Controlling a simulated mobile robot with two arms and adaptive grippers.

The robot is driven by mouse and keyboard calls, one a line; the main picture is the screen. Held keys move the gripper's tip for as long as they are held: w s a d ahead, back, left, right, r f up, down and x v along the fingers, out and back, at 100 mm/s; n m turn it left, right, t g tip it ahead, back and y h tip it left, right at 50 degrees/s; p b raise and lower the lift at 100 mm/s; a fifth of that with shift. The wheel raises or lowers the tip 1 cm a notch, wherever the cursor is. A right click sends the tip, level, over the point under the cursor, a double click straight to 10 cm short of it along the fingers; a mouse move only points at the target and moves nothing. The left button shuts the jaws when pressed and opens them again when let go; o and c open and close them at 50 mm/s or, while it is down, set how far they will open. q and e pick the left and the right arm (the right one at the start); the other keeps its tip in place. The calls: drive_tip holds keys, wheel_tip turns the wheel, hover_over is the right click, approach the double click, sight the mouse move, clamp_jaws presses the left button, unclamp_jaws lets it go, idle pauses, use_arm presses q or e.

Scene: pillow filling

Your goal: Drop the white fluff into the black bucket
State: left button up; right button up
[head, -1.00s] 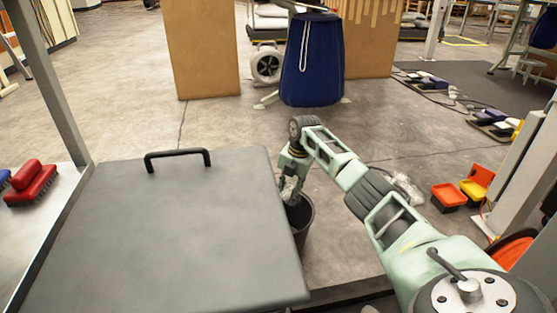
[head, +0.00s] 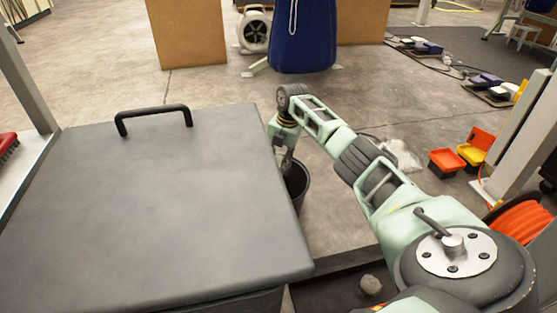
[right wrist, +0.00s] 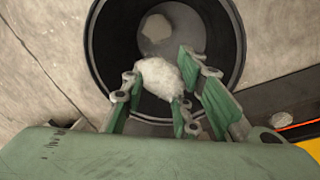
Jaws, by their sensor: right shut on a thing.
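The black bucket (head: 299,188) stands on the floor just right of the large grey lidded box, partly hidden by my right arm. In the right wrist view its round mouth (right wrist: 237,50) opens below my fingers. My right gripper (right wrist: 160,90) is shut on a clump of white fluff (right wrist: 160,76) and holds it over the bucket's mouth. A second pale clump (right wrist: 156,28) shows inside the bucket, near its bottom. In the head view the right gripper (head: 286,161) points down at the bucket, and the held fluff is hard to make out. My left gripper is not in view.
The grey box lid (head: 170,210) with a black handle (head: 153,112) fills the left. Orange and yellow bins (head: 446,160) stand at right. A small pale clump (head: 371,285) lies on a dark strip in front.

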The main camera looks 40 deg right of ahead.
drive_tip(key=o, duration=0.8)
drive_tip(key=r, duration=0.4)
drive_tip(key=s+r, duration=0.1)
drive_tip(key=r, duration=0.3)
drive_tip(key=d+r, duration=0.1)
drive_tip(key=r, duration=0.2)
drive_tip(key=shift+s+r, duration=0.4)
